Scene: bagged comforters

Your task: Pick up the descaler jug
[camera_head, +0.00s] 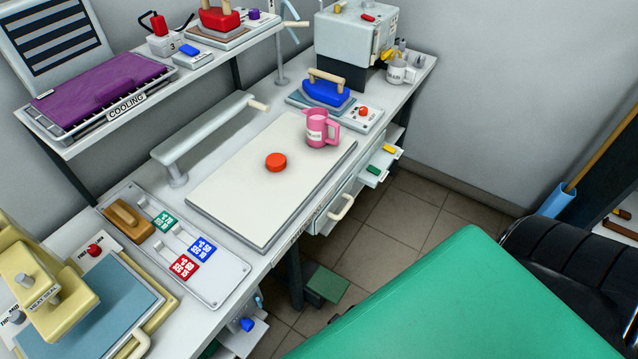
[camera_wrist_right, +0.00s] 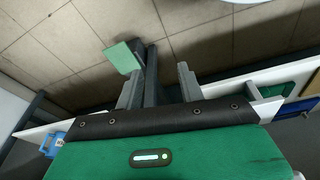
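A pink jug (camera_head: 320,128) with a handle and a pale label stands upright on the white board on the bench. A white jug (camera_head: 401,70) with a label stands at the bench's far right end. The labels are too small to read, so I cannot tell which jug holds descaler. A light blue labelled object (camera_wrist_right: 57,142), possibly another jug, is partly cut off at lower left in the right wrist view. My right gripper (camera_wrist_right: 159,76) has its fingers apart with nothing held between them, above the floor. My left gripper is in neither view.
The white board (camera_head: 235,205) also carries a red disc (camera_head: 276,162). A blue iron (camera_head: 326,92) and a boxy machine (camera_head: 355,40) stand near the pink jug. Small open drawers (camera_head: 372,168) jut out below.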

